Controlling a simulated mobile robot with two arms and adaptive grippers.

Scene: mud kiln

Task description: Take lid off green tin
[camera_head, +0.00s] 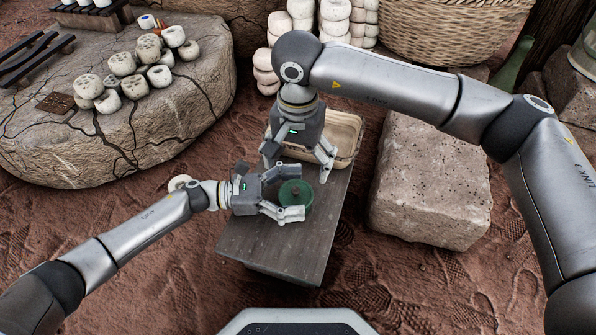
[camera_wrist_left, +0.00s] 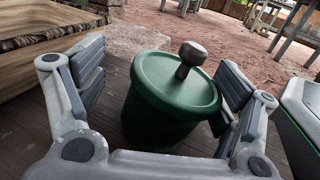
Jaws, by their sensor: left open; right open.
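The green tin (camera_head: 306,207) stands upright on a dark table (camera_head: 262,252). In the left wrist view the tin (camera_wrist_left: 155,128) has its green lid (camera_wrist_left: 172,86) on top, with a brown round knob (camera_wrist_left: 193,54). My left gripper (camera_head: 287,193) is open, its fingers on either side of the tin; finger pads (camera_wrist_left: 162,88) show left and right of it, with visible gaps. My right gripper (camera_head: 299,166) points down from above, open and empty, just behind the tin in the head view. Whether its fingertips touch anything is unclear.
A tan tray (camera_head: 345,128) sits at the table's back end, partly hidden by my right arm. A stone block (camera_head: 430,185) stands to the right. A cracked stone slab (camera_head: 150,140) with several pale round pieces (camera_head: 122,64) is at the left. The table's front part is clear.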

